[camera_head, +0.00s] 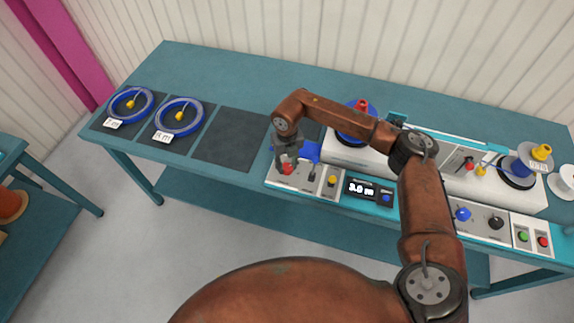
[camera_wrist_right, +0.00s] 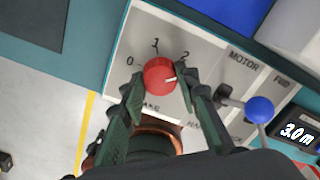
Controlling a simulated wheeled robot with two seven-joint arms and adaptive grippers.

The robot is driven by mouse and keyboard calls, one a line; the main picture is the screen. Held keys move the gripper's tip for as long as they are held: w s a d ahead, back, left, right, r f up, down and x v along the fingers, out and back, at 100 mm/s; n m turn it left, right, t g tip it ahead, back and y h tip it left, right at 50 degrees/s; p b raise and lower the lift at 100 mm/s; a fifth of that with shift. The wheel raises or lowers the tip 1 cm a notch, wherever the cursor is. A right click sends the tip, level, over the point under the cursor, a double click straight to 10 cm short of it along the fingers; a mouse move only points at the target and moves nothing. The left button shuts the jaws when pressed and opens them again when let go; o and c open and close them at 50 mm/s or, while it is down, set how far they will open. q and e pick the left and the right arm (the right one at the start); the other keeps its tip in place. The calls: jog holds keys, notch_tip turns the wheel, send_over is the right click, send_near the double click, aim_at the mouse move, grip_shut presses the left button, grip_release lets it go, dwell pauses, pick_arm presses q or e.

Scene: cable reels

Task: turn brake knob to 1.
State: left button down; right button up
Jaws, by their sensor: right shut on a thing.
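The brake knob (camera_wrist_right: 159,76) is a red round knob on a light grey panel (camera_wrist_right: 205,50) marked 0, 1 and 2. Its white pointer mark faces right in the wrist view, on the side of the 2 and away from the 1. My right gripper (camera_wrist_right: 160,86) has one finger on each side of the knob and is shut on it. In the head view my right gripper (camera_head: 287,162) reaches down onto the red knob (camera_head: 287,170) at the panel's left end. My left gripper is not in view.
A blue-balled lever (camera_wrist_right: 260,109) stands right of the knob, near a display (camera_wrist_right: 298,134) reading 3.0 m. Two blue cable coils (camera_head: 131,104) (camera_head: 180,116) lie on dark mats at left. An empty mat (camera_head: 228,140) lies between them and the panel.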

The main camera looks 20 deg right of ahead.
jog(key=n+b, duration=0.1)
jog(key=n, duration=0.3)
jog(key=shift+n, duration=0.3)
jog(key=n+b, duration=0.1)
jog(key=n, duration=0.2)
jog(key=shift+n, duration=0.3)
jog(key=n+b, duration=0.1)
jog(key=n, duration=0.3)
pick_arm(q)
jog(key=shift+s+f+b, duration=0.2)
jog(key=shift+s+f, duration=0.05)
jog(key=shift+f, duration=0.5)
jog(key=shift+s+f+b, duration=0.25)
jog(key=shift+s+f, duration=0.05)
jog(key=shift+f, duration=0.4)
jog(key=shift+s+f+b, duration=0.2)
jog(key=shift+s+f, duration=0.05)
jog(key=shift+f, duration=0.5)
pick_arm(e)
jog(key=shift+n, duration=1.8)
jog(key=o, duration=1.2)
jog(key=shift+c, duration=0.2)
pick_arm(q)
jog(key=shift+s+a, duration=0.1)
pick_arm(e)
jog(key=shift+r, duration=0.1)
